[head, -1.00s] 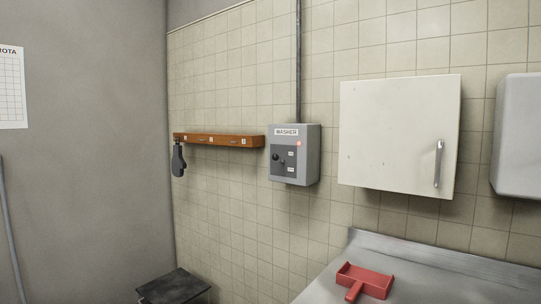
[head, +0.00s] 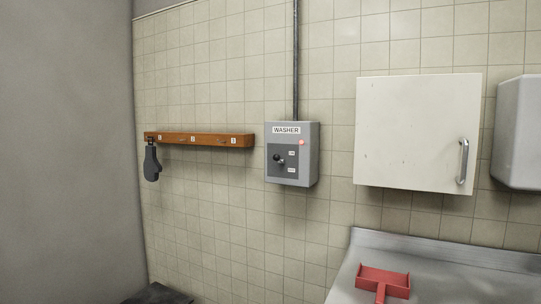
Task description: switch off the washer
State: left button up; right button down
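The washer's switch box (head: 307,160) is a grey wall box in the middle of the head view, labelled WASHER. A dark plate on its front carries a black-knobbed lever (head: 279,159) and two small white labels too small to read. The knob sits at the left of the plate, nearer the upper label. A small red lamp (head: 301,142) at the box's upper right looks lit. Neither of my grippers is in view.
A wooden peg rail (head: 200,140) with a dark mitt (head: 151,164) hangs left of the box. A white cabinet (head: 410,130) and a grey dispenser (head: 520,135) hang to the right. Below, a metal counter (head: 450,275) holds a red scoop (head: 383,281). A dark low surface (head: 158,295) is at bottom left.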

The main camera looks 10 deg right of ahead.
aim_at(276, 158)
jog(key=i+j, duration=0.15)
jog(key=j, duration=0.25)
jog(key=i+j, duration=0.15)
jog(key=j, duration=0.25)
jog(key=i+j+z, duration=0.1)
jog(key=j, duration=0.3)
jog(key=i+j, duration=0.2)
jog(key=j, duration=0.2)
jog(key=i+j, duration=0.15)
jog(key=j, duration=0.25)
